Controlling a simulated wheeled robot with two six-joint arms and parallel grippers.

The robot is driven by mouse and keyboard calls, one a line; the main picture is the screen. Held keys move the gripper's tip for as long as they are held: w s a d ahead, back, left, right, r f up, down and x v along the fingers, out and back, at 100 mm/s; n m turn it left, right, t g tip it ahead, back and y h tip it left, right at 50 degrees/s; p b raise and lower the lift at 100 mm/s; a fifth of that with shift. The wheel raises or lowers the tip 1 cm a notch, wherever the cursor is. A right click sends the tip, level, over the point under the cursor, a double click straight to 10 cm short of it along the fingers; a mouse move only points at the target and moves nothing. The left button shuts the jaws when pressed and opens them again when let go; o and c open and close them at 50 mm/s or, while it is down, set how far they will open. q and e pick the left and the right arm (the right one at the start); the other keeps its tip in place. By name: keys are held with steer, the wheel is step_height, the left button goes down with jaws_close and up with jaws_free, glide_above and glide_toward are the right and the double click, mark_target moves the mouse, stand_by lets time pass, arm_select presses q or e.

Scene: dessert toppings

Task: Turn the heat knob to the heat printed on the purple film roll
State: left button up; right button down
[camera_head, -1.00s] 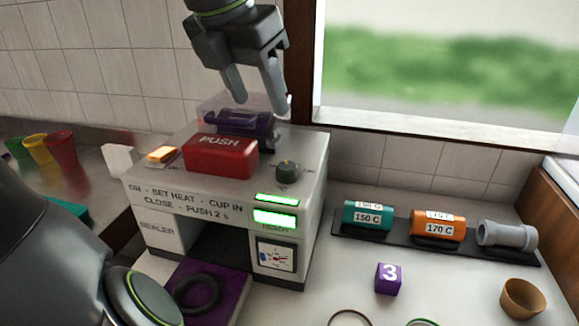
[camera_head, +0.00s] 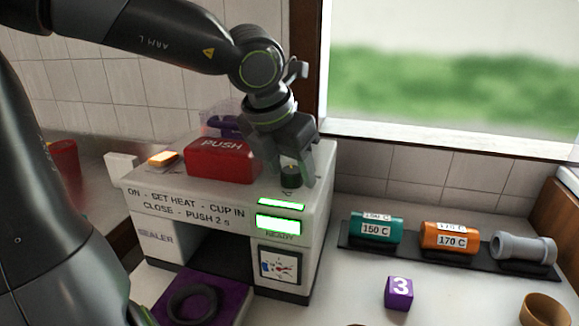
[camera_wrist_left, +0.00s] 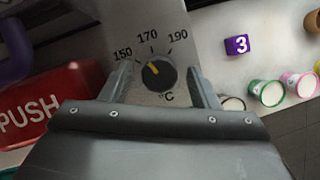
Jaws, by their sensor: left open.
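The heat knob (camera_head: 290,178) is a dark dial on top of the white sealer (camera_head: 190,208), near its right edge. In the left wrist view the knob (camera_wrist_left: 159,74) has a yellow pointer aimed up and left, between the 150 and 170 labels; its exact mark is hard to tell. My left gripper (camera_head: 292,182) is open, pointing down with its fingers on either side of the knob, apparently not gripping. The purple film roll (camera_head: 228,126) sits behind the red PUSH lever under a clear cover, partly hidden; no print on it is readable. My right gripper is not in view.
The red PUSH lever (camera_head: 222,160) is left of the knob. An orange lit switch (camera_head: 163,158) is further left. Teal 150 C (camera_head: 370,228) and orange 170 C (camera_head: 449,237) rolls lie on a dark rack at the right. A purple 3 cube (camera_head: 399,293) stands in front.

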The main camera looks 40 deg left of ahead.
arm_select(q)
steer(key=c, duration=1)
steer(key=shift+o, duration=0.2)
